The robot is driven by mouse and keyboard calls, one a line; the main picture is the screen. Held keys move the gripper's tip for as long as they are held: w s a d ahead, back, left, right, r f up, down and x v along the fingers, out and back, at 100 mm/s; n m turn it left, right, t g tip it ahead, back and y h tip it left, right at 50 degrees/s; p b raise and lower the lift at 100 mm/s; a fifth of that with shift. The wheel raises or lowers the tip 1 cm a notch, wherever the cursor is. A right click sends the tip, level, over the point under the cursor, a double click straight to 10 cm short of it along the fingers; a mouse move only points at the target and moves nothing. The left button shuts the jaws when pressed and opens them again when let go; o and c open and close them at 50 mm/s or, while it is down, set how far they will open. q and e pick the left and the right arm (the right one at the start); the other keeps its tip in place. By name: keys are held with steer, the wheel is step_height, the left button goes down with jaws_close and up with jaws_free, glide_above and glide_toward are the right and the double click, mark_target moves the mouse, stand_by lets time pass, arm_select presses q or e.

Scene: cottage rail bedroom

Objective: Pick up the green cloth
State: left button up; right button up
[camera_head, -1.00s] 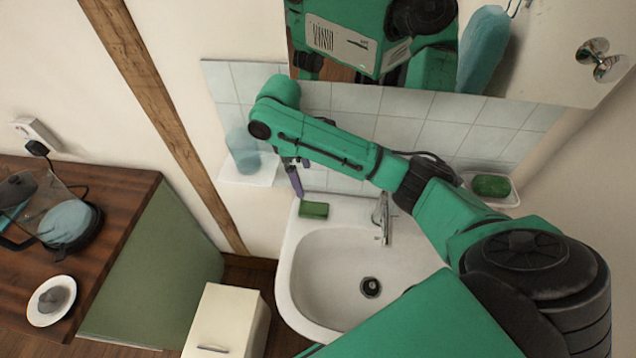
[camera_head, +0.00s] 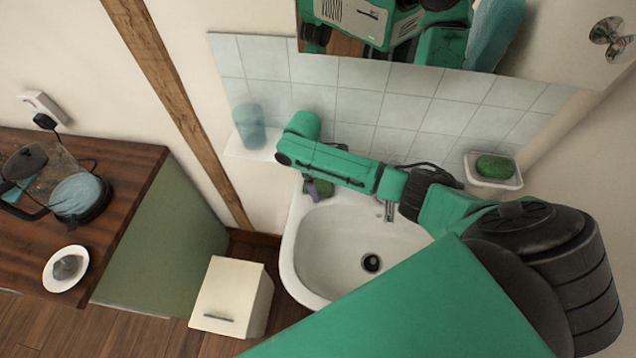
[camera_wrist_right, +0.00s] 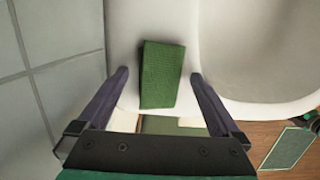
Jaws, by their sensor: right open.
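The green cloth (camera_head: 320,187) lies on the back left corner of the white sink (camera_head: 338,285), partly hidden by my right arm in the head view. In the right wrist view the cloth (camera_wrist_right: 162,74) is a flat green rectangle on the white rim, lying between and a little beyond my fingers. My right gripper (camera_head: 312,191) is just over the cloth, pointing down. In the right wrist view its two purple-grey fingers (camera_wrist_right: 158,74) are spread apart with nothing held. My left gripper is not in view.
A faucet (camera_head: 389,208) stands at the sink's back edge. A glass (camera_head: 250,127) is on a small shelf left of it, against the tiles. A soap dish (camera_head: 482,181) with a green soap is at right. A cream cabinet (camera_head: 228,292) stands left of the sink.

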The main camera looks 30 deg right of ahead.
steer(key=c, duration=1.4)
steer(key=shift+r, duration=0.1)
